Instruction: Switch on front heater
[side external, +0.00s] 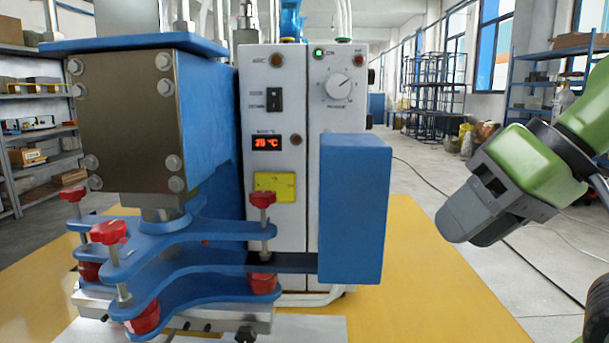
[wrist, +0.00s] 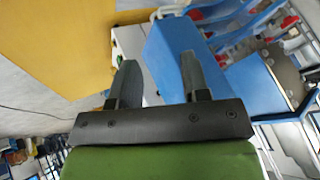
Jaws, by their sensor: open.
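The white control cabinet (side external: 225,200) of the welding machine stands in the middle of the side view. On its front are a black rocker switch (side external: 274,100), a red-lit temperature display (side external: 267,143), a round dial (side external: 338,86) and a lit green lamp (side external: 319,52). The rocker's position is too small to tell. My gripper (side external: 462,218) is at the right, clear of the cabinet and touching nothing. In the wrist view my gripper (wrist: 158,60) is open and empty, its two fingers apart. The cabinet's white face (wrist: 128,42) shows partly there; the switch cannot be made out.
A blue box (side external: 355,210) juts out at the cabinet's right, between it and my gripper. Blue clamp plates with red knobs (side external: 108,232) stand at the front left. The yellow table (side external: 430,280) is clear on the right.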

